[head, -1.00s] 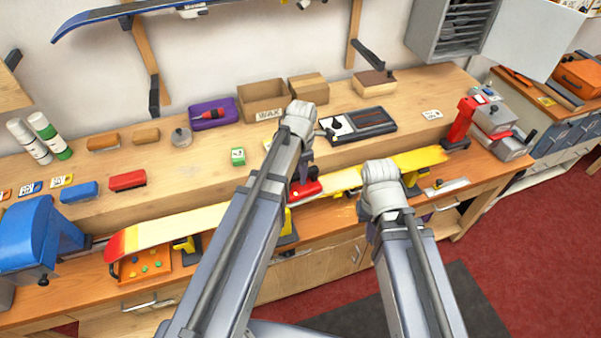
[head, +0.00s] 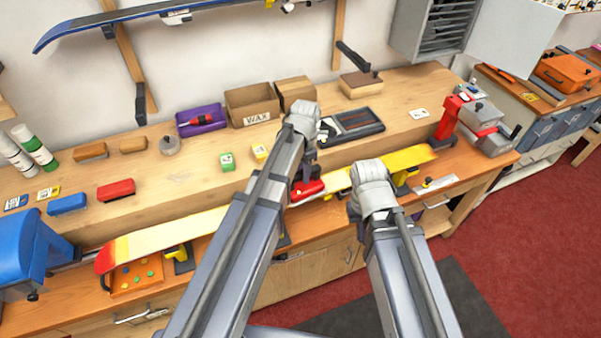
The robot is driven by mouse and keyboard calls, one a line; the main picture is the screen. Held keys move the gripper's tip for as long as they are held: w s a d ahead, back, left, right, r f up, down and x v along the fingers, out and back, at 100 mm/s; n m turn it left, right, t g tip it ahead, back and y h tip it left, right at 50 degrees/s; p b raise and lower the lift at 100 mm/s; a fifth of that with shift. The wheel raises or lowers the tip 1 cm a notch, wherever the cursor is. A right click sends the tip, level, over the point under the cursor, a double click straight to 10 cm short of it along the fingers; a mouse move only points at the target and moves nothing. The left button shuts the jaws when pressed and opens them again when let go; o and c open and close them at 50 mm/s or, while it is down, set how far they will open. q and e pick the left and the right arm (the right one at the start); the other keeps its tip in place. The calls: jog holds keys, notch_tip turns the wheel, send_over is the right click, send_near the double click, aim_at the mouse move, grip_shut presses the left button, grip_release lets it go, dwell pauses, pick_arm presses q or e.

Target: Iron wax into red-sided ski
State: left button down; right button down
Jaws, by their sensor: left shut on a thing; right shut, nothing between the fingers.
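The ski (head: 190,225) lies base up along the front of the bench. It has a red tip at left, a cream middle and a yellow tail at right; its side colour is hard to make out. My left gripper (head: 301,176) is shut on a red iron (head: 309,190). The iron is at the middle of the ski and looks to be on its base, though contact is hard to tell. My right gripper (head: 356,210) is shut and empty beside the ski, right of the iron; its fingers are mostly hidden by its wrist.
Yellow-black supports (head: 178,255) hold the ski between a blue vise (head: 30,245) and a red-grey vise (head: 470,125). A cardboard wax box (head: 250,104), a dark tray (head: 355,123) and brushes (head: 116,190) stand behind. An orange tray (head: 137,275) sits under the tip.

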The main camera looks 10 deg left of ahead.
pick_arm(q)
jog(key=shift+w+d+f, duration=0.1)
jog(key=shift+w+d, duration=0.3)
jog(key=shift+d, duration=0.2)
jog(key=shift+w+d, duration=0.35)
jog(key=shift+d, duration=0.2)
jog(key=shift+w+d, duration=0.5)
jog(key=shift+d, duration=0.25)
jog(key=shift+w+d, duration=0.5)
jog(key=shift+d, duration=0.2)
jog(key=shift+w+d, duration=0.45)
jog(key=shift+d, duration=0.25)
jog(key=shift+w+d, duration=0.45)
jog(key=shift+d, duration=0.25)
jog(key=shift+w+d, duration=0.55)
jog(key=shift+d, duration=0.2)
jog(key=shift+w+d, duration=0.5)
jog(key=shift+d, duration=0.25)
jog(key=shift+w+d, duration=0.1)
